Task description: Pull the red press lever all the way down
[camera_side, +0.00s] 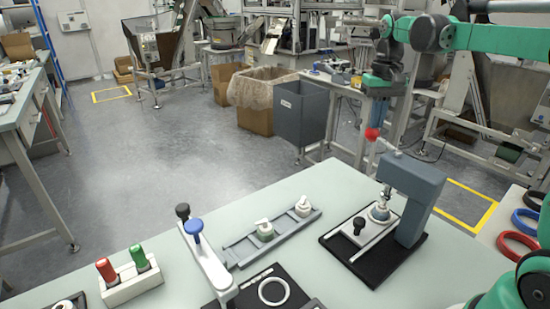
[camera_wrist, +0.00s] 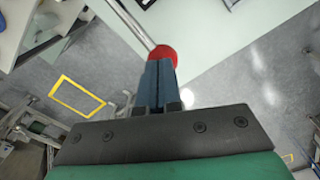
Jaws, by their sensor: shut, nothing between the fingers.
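The red press lever shows as a red ball knob (camera_side: 371,133) on a thin metal rod, rising to the left from the head of the grey press (camera_side: 418,190). The lever is raised. My gripper (camera_side: 380,118) points down just above and beside the knob, with its fingers shut and empty. In the wrist view the shut blue fingers (camera_wrist: 158,72) overlap the near side of the red knob (camera_wrist: 164,54). I cannot tell whether they touch it. Under the press head, a small part (camera_side: 380,212) sits on the plate of the black press base (camera_side: 372,270).
A grey rail (camera_side: 240,250) with two white-topped parts lies left of the press. Coloured rings (camera_side: 516,242) lie at the right. The air around the knob looks clear.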

